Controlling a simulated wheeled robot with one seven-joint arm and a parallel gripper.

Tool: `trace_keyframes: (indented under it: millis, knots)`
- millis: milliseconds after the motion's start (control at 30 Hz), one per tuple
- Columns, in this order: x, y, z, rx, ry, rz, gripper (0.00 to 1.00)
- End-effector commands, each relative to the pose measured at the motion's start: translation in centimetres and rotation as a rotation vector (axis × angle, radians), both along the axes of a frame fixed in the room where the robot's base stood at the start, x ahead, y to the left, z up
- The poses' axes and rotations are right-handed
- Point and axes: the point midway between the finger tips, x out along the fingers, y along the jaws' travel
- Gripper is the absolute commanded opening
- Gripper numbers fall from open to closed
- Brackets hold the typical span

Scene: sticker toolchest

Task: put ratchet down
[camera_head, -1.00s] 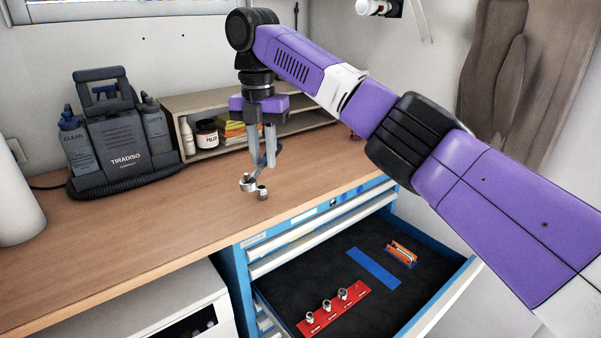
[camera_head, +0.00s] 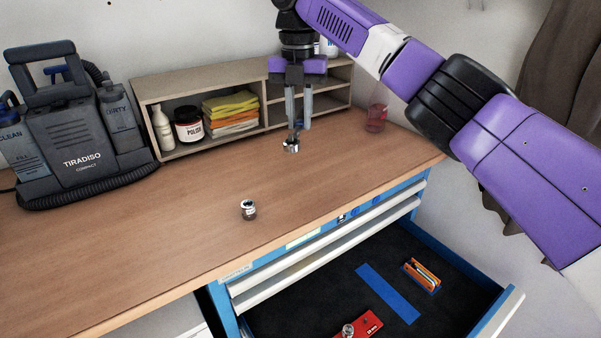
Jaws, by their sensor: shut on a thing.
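My gripper (camera_head: 298,118) hangs pointing down above the workbench, in front of the wooden shelf. It is shut on the ratchet (camera_head: 291,146). Only the ratchet's shiny metal head shows clearly, just below the fingertips; most of the handle is hidden by the fingers. The ratchet looks held near the bench top, but I cannot tell whether it touches. A small metal socket (camera_head: 248,212) stands alone on the bench (camera_head: 170,235), nearer the front edge and apart from the ratchet.
An open drawer (camera_head: 330,290) below holds a red socket rail (camera_head: 362,323), a blue strip (camera_head: 388,293) and an orange item (camera_head: 422,275). A grey extractor (camera_head: 80,150) stands at left. The wooden shelf (camera_head: 200,83) backs the bench. Bench around the socket is clear.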

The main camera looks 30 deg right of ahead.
Motion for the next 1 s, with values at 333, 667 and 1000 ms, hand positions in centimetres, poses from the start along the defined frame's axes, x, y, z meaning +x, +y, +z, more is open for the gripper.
trace_keyframes:
  millis: [333, 667, 1000]
  knots:
    - [0.0, -0.1, -7.8, -0.001, 0.001, -0.001, 0.0]
    - [0.0, 0.0, -10.5, -0.001, 0.001, -0.001, 0.0]
    - [0.0, 0.0, -14.1, 0.0, -0.001, -0.001, 0.0]
